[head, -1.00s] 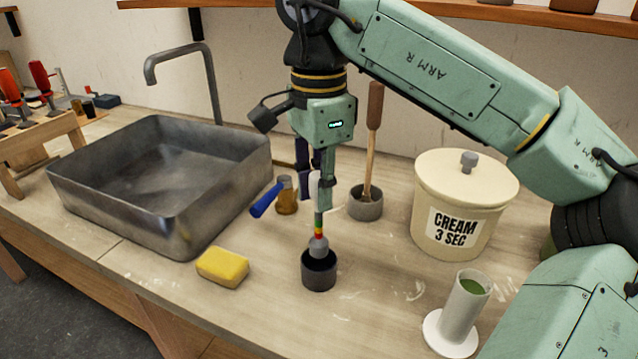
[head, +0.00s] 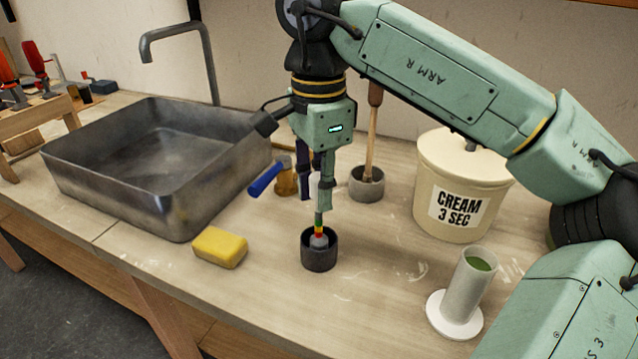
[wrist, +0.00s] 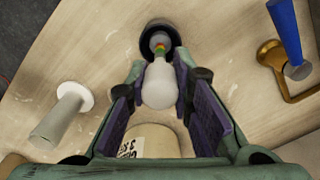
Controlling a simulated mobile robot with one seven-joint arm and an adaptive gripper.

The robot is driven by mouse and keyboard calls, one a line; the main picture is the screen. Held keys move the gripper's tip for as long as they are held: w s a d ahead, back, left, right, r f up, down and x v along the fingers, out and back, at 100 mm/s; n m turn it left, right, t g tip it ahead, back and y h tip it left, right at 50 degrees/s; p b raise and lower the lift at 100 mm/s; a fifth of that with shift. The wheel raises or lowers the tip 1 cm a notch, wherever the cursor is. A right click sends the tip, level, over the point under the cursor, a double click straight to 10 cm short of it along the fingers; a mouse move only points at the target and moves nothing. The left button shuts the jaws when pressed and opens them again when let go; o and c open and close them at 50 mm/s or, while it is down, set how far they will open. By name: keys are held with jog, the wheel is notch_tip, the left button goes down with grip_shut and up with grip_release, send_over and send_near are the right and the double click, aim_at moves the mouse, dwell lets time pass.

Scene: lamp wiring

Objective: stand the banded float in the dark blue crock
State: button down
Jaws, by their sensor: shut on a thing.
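The banded float has a white bulb (wrist: 160,85), a stem with red, yellow and green bands (head: 319,226) and a grey weighted foot. My gripper (head: 314,201) is shut on the float's bulb and holds it upright. The dark crock (head: 318,260) stands on the bench directly below; it looks near black. The float's foot is inside the crock's mouth, and the bands show around rim height. In the wrist view the crock (wrist: 149,26) shows beyond the bulb, with the foot within its rim. Whether the foot touches the crock's floor is hidden.
A yellow sponge (head: 220,247) and metal sink (head: 70,185) are left. Right are a cream crock (head: 440,185) and a white cylinder (head: 468,290) on a round base.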

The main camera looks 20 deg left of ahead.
jog(key=shift+f+b, duration=0.35)
jog(key=shift+f, duration=0.2)
dwell(0.4)
jog(key=c, duration=1.3)
grip_release()
jog(key=shift+c, duration=0.2)
jog(key=shift+r, duration=0.1)
notch_tip(320, 180, up, 7)
jog(key=shift+r, duration=0.1)
